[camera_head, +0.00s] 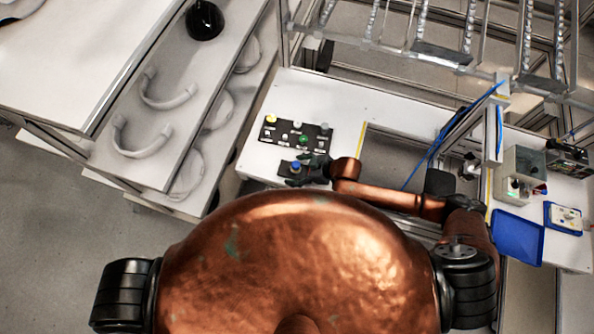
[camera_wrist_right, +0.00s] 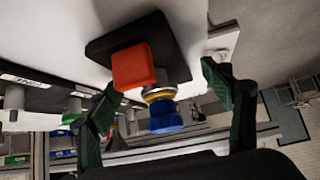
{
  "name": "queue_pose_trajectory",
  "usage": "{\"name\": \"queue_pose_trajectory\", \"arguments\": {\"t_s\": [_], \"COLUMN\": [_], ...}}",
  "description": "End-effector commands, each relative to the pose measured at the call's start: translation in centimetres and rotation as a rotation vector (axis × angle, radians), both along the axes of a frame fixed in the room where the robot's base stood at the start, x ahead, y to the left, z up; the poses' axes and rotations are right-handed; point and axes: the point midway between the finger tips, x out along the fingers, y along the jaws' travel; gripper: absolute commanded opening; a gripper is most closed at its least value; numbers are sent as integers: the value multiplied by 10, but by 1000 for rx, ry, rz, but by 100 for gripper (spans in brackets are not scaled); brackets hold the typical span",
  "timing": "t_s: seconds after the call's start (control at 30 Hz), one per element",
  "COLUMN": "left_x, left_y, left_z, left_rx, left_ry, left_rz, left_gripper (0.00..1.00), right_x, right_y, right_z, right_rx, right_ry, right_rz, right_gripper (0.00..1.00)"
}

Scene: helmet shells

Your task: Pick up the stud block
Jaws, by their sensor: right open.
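In the right wrist view a small black plate (camera_wrist_right: 168,35) carries a red block (camera_wrist_right: 134,67) and, beside it, a metal stud with a yellow ring and a blue cap (camera_wrist_right: 165,117). I take this to be the stud block. In the head view its blue top (camera_head: 296,165) shows at the near edge of the white table, partly covered by my gripper. My right gripper (camera_head: 308,170) is open, its green fingers (camera_wrist_right: 160,82) on either side of the red block and stud, apart from them as far as I can tell. My left gripper is out of view.
A black panel (camera_head: 282,133) with yellow, white, green and grey knobs lies just behind on the white table (camera_head: 345,100). Blue trays (camera_head: 518,238) and a grey box (camera_head: 520,172) stand at the right. A shelf rack with white shells (camera_head: 140,140) stands at the left.

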Motion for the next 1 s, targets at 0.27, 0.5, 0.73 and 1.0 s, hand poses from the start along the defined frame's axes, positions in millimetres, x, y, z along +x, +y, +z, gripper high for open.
{"name": "queue_pose_trajectory", "arguments": {"t_s": [0.27, 0.5, 0.73, 1.0], "left_x": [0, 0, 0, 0], "left_y": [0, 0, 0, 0], "left_z": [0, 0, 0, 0], "left_rx": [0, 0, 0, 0], "left_ry": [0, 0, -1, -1], "left_rz": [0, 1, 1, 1], "left_gripper": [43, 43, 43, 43], "right_x": [0, 0, 0, -1], "right_y": [0, 0, 0, 0], "right_z": [0, 0, 0, 0], "right_rx": [0, -1, -1, 0], "right_ry": [1, 1, 1, 2], "right_rz": [-1, -1, -1, -1], "right_gripper": [55, 39, 23, 4]}}
